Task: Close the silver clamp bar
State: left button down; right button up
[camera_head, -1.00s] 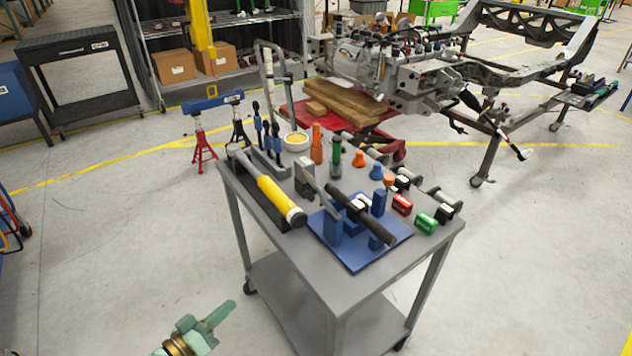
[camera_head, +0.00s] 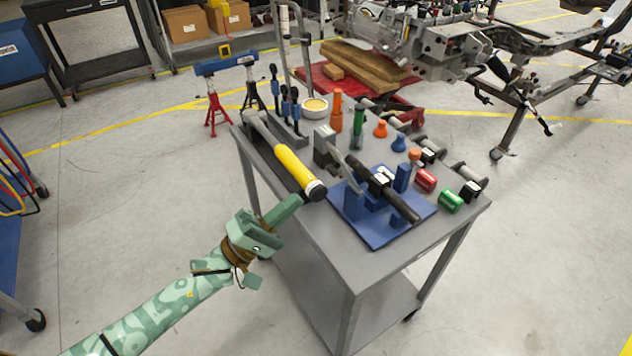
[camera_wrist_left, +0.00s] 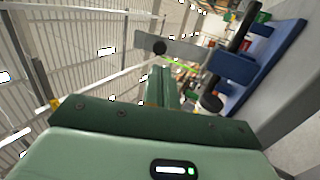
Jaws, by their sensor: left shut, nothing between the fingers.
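The silver clamp bar (camera_head: 345,163) slopes from a grey block (camera_head: 323,147) down to a blue fixture (camera_head: 385,222) on the grey cart. A black cylindrical bar (camera_head: 390,192) lies across the fixture; its far part meets the silver bar. My left gripper (camera_head: 296,202) is shut and empty at the cart's left edge, left of the fixture and just below the black end of a yellow-handled tool. In the left wrist view, my closed fingers (camera_wrist_left: 161,88) point toward a flat grey piece with a black round end (camera_wrist_left: 158,47), perhaps the clamp bar. My right gripper is not in view.
The yellow-handled tool (camera_head: 288,165) lies on the cart between my left gripper and the grey block. Red (camera_head: 426,180) and green (camera_head: 451,202) pieces stand right of the fixture.

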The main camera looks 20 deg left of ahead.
pick_arm(q)
jog(key=x, duration=0.6)
jog(key=shift+w+d+r+b, duration=0.2)
jog(key=shift+w+b, duration=0.05)
jog(key=shift+b, duration=0.15)
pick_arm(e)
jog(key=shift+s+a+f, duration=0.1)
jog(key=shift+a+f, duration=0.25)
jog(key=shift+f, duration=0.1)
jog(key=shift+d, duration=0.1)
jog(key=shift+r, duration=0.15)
